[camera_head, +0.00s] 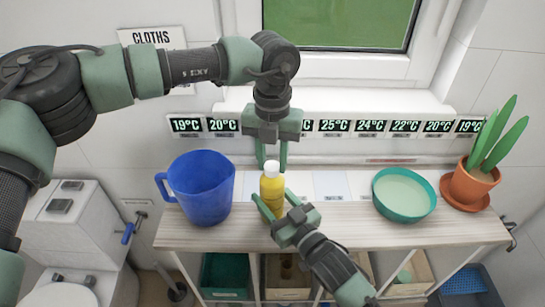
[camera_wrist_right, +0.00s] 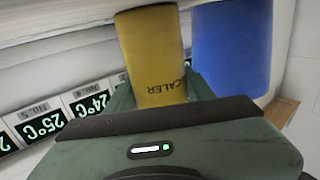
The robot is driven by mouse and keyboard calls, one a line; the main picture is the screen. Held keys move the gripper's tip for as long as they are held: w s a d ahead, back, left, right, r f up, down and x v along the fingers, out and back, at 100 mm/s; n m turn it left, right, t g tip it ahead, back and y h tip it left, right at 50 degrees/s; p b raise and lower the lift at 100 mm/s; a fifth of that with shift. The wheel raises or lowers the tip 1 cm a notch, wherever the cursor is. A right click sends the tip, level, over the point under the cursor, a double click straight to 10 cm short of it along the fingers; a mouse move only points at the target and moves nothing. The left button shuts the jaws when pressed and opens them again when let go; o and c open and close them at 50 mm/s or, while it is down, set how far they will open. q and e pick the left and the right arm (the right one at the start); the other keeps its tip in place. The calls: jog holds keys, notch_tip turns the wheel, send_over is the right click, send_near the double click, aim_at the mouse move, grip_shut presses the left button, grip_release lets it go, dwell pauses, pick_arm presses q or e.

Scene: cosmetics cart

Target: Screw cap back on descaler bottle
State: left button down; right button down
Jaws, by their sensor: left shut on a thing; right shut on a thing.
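The yellow descaler bottle (camera_head: 271,190) stands upright near the middle of the cart's top; its lettering shows in the right wrist view (camera_wrist_right: 155,60). Its white cap (camera_head: 272,167) is at the bottle's mouth, in line with it. Whether the threads are engaged cannot be seen. My left gripper (camera_head: 272,163) points straight down from above, its fingers on either side of the cap, shut on it. My right gripper (camera_head: 270,204) comes from the front right and is shut on the bottle's body, with a finger on each side.
A blue jug (camera_head: 203,190) stands close to the left of the bottle. A green bowl (camera_head: 404,194) and a potted plant (camera_head: 470,183) stand to the right on the wooden top (camera_head: 350,228). Temperature displays (camera_head: 335,126) line the wall behind. Bins sit below.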

pick_arm(q)
jog(key=m, duration=0.9)
jog(key=shift+s+d, duration=0.1)
jog(key=m, duration=0.9)
jog(key=shift+s+m, duration=0.1)
jog(key=shift+m, duration=0.3)
jog(key=m, duration=0.4)
jog(key=shift+m, duration=0.3)
jog(key=m, duration=0.4)
jog(key=shift+s+m, duration=0.1)
jog(key=shift+m, duration=0.3)
jog(key=m, duration=0.7)
jog(key=shift+a, duration=0.2)
jog(key=c, duration=1)
grip_release()
jog(key=shift+c, duration=0.2)
